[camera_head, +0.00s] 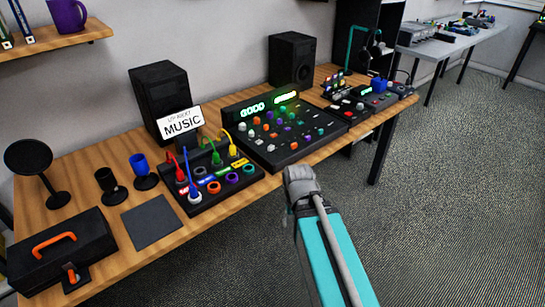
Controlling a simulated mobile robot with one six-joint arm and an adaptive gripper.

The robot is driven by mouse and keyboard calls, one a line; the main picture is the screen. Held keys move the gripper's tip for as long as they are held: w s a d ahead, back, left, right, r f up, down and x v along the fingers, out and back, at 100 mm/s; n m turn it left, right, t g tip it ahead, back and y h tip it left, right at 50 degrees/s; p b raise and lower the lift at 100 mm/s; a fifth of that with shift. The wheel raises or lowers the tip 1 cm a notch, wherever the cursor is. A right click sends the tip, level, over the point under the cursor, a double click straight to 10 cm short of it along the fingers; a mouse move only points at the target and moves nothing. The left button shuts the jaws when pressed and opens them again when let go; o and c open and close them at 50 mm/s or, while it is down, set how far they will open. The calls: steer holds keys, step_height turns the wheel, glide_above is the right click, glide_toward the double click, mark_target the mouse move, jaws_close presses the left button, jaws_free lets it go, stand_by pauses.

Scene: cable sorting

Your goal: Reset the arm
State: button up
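My arm (325,255) reaches in from the bottom right, with a teal link, a grey tube beside it and a grey joint (300,187) at its far end. That end appears in front of the wooden table's (225,215) front edge, below the mixer. I make out no gripper fingers there, and nothing held shows. The cable board (212,196) on the table carries red, blue, green and yellow plugs with cables, and several coloured ring sockets.
A black mixer (270,148) with lit green displays stands behind the arm. Speakers (160,98), a toolbox (62,250), a dark pad (151,222), a blue cup (142,168) and a MUSIC sign (182,122) crowd the table. Open carpet (450,200) lies to the right.

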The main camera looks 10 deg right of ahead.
step_height(320, 180, up, 19)
steer(key=p, duration=1.9)
steer(key=shift+s, duration=0.2)
steer(key=shift+r, duration=0.1)
